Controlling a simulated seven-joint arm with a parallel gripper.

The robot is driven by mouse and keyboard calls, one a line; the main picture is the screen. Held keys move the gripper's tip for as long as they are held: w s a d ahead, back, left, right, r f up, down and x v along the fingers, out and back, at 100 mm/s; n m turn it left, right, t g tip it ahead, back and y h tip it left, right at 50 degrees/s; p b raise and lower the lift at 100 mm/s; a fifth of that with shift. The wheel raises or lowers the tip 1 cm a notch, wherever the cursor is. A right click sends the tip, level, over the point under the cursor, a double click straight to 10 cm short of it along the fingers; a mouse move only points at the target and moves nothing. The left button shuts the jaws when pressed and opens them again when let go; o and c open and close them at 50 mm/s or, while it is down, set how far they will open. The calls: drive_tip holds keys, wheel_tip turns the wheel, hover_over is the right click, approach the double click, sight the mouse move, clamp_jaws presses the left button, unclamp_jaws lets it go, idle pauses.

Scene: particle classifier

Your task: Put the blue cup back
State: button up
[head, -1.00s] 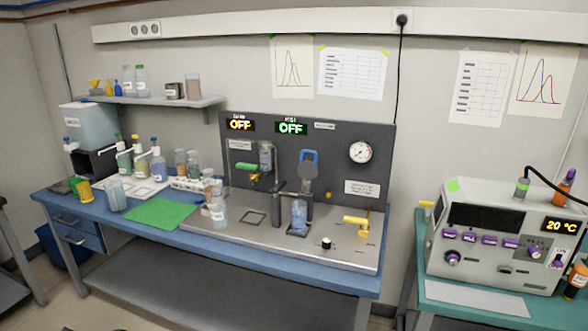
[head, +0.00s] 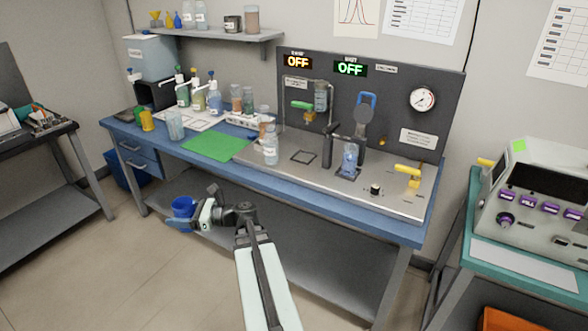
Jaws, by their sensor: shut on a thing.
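A blue cup (head: 183,205) is at the end of my arm, in front of the blue workbench (head: 268,187) and below its top. My gripper (head: 186,216) is shut on the cup and holds it in the air, with its opening facing roughly up. The fingers are small in this view, and the gripper partly hides the cup's right side.
The workbench carries a green mat (head: 215,146), a yellow cup (head: 147,121), a clear beaker (head: 175,126), pump bottles and a steel station (head: 320,178). A blue bin (head: 122,170) stands under it. A grey table (head: 40,150) is at left. The floor between is clear.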

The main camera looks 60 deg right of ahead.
drive_tip(key=s+d+r+m+h, duration=0.3)
drive_tip(key=s+d+h, duration=0.15)
drive_tip(key=d, duration=1.15)
drive_tip(key=s+d+r+m+h, duration=0.2)
drive_tip(key=s+d+m+h, duration=0.3)
drive_tip(key=d, duration=1.2)
drive_tip(key=s+d+r+m+h, duration=0.1)
drive_tip(key=d+r+m+h, duration=0.35)
drive_tip(key=d, duration=1.15)
drive_tip(key=shift+s+f+n+t+h, duration=0.15)
drive_tip(key=shift+f+n+h, duration=0.35)
drive_tip(key=shift+f, duration=2.45)
drive_tip(key=shift+f+n+t+h, duration=0.3)
drive_tip(key=shift+f+n, duration=0.35)
drive_tip(key=shift+f, duration=2.25)
drive_tip(key=shift+f, duration=0.15)
drive_tip(key=o, duration=1.2)
drive_tip(key=v, duration=1.2)
